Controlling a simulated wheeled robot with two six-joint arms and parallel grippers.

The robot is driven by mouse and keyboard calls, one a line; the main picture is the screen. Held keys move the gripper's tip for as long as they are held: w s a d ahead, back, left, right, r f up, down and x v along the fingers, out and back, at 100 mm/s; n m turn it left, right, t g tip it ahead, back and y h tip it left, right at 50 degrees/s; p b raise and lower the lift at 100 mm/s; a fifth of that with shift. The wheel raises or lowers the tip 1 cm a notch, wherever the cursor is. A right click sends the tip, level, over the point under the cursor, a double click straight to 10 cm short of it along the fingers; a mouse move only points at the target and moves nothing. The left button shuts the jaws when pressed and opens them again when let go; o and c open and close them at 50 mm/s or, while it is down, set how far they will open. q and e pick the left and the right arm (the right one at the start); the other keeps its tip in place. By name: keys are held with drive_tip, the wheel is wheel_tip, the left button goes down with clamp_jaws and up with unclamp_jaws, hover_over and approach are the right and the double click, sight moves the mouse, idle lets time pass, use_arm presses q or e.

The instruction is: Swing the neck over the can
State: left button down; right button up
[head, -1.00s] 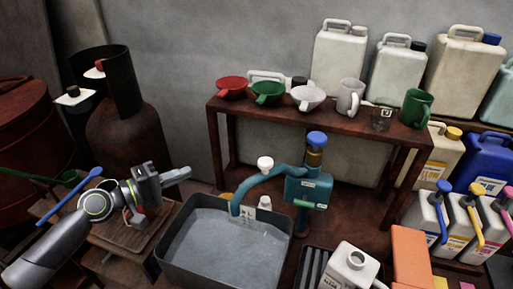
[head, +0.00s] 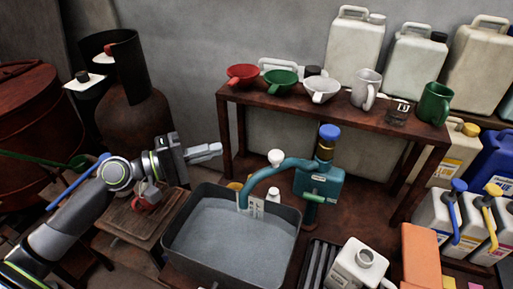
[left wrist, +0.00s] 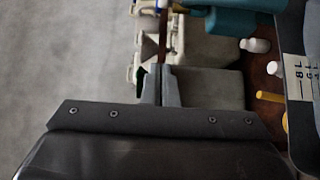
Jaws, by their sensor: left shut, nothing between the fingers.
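The neck (head: 262,184) is a curved teal spout that reaches left from a teal pump body (head: 318,184) with a blue knob on top. Its tip hangs over the far rim of a grey basin (head: 172,248) of water, and a white knob sits on its bend. A white can (head: 357,268) with an open round mouth stands to the right of the basin, cut by the lower edge. My left gripper (head: 214,150) is shut and empty, to the left of the neck and apart from it. Its shut fingers also show in the left wrist view (left wrist: 160,85). My right gripper is not in view.
A brown bench (head: 335,115) behind carries red, green and white funnels, mugs and a glass. A dark slatted tray (head: 313,265) lies between basin and can. An orange block (head: 419,255) stands right of the can. Jugs with pumps stand at far right.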

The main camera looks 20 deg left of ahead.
use_arm(q)
drive_tip(key=w+d+p, duration=0.3)
drive_tip(key=d+p, duration=0.2)
drive_tip(key=d, duration=0.4)
drive_tip(key=shift+w+d+p, duration=0.15)
drive_tip(key=shift+d+p, duration=0.15)
drive_tip(key=shift+d, duration=0.1)
idle(0.4)
